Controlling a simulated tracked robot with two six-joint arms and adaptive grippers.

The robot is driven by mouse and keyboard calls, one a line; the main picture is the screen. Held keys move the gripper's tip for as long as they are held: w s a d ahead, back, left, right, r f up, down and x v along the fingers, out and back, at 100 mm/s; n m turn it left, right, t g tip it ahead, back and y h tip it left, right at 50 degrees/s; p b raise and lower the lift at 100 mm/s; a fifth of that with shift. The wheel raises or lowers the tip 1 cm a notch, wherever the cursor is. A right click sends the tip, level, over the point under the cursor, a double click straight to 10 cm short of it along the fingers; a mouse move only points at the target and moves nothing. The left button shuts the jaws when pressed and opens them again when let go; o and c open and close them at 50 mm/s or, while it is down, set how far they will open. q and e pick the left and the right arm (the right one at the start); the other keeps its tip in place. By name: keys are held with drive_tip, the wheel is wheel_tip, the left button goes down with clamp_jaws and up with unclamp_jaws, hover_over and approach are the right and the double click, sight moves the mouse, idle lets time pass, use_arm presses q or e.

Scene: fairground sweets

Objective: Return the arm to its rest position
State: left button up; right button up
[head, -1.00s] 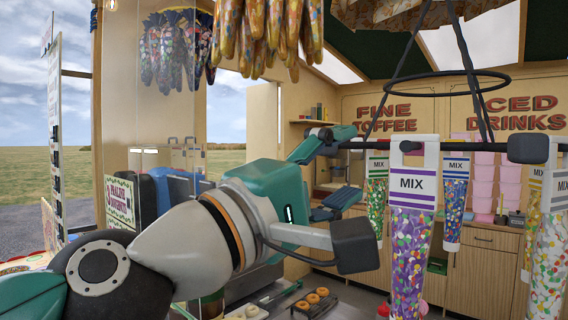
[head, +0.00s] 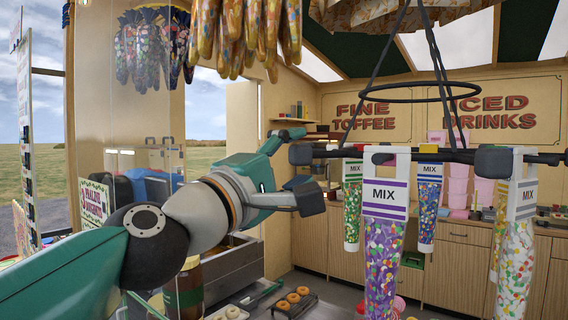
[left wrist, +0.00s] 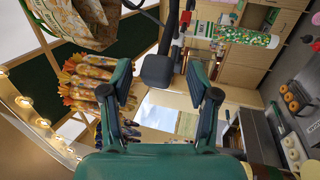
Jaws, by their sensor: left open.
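My left arm comes in from the left in the head view, and its green and black left gripper (head: 306,157) is raised beside the left end of a hanging rack. In the left wrist view its two fingers (left wrist: 158,82) stand wide apart with nothing gripped. A black end cap of the rack (left wrist: 158,70) shows between them there; I cannot tell how far beyond the fingers it is. My right gripper is in neither view.
Wrapped bunches (head: 250,35) hang above. Doughnuts (head: 293,297) lie on a tray below. Wooden cupboards (head: 455,270) line the back. A jar (head: 185,290) stands under my arm.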

use_arm(q)
drive_tip(key=shift+w+d+r, duration=0.25)
drive_tip(key=shift+w+d, duration=0.15)
drive_tip(key=shift+w, duration=0.15)
drive_tip(key=c, duration=0.8)
drive_tip(key=shift+s, duration=0.1)
